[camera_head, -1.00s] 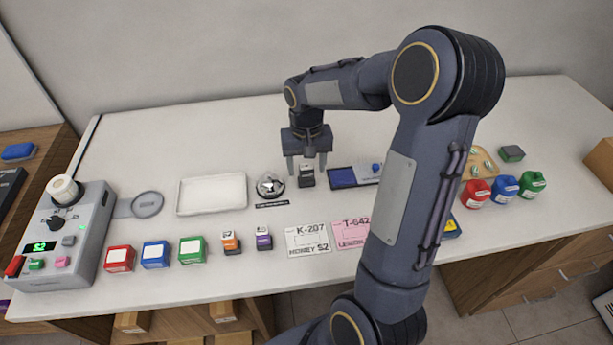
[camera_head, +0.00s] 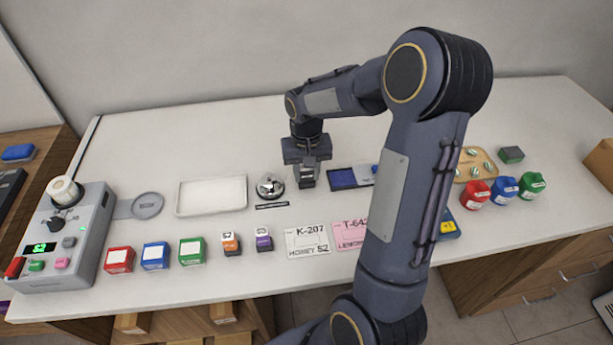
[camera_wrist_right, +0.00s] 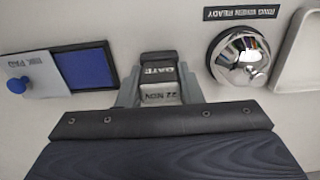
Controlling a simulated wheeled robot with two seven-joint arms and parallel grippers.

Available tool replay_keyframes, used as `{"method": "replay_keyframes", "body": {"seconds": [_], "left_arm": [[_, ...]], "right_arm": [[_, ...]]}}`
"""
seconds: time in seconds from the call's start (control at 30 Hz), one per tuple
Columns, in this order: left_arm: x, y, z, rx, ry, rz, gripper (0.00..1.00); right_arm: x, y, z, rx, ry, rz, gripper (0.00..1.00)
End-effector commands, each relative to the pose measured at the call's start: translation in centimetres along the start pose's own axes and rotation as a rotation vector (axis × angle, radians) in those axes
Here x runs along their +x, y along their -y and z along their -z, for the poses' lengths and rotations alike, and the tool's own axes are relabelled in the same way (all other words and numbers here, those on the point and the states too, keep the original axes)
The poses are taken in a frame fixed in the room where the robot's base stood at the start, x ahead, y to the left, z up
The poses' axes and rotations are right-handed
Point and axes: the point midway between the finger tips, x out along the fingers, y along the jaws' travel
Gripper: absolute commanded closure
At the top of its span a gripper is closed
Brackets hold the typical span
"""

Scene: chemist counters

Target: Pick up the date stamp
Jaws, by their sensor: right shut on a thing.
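The date stamp (camera_wrist_right: 160,92) is a small dark block with a pale face reading "DATE" and a date line below it. In the right wrist view it sits between the two fingers of my right gripper (camera_wrist_right: 160,95). In the head view my right gripper (camera_head: 307,178) points down at the counter, shut on the stamp, which is mostly covered by the fingers. I cannot tell whether the stamp is clear of the counter. My left gripper is not in view.
A silver bell (camera_head: 270,186) stands just left of the stamp, and a blue ink pad (camera_head: 342,178) lies just right. A white tray (camera_head: 211,196) is farther left. Paper cards (camera_head: 308,241) and coloured boxes (camera_head: 155,255) line the front. Bare counter (camera_head: 235,135) lies behind.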

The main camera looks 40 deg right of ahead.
Motion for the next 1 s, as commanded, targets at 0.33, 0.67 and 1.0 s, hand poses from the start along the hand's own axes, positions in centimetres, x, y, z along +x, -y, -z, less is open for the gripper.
{"method": "replay_keyframes", "body": {"seconds": [0.33,0.67,1.0], "left_arm": [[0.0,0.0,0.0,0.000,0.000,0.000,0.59],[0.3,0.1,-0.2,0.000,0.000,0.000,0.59],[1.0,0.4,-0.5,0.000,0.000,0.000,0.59]], "right_arm": [[-2.0,0.0,0.1,0.000,-0.003,0.001,0.94],[-7.8,-1.9,-3.3,0.001,-0.007,0.003,0.94],[-11.4,-5.2,-8.9,0.002,-0.005,0.002,0.94]]}}
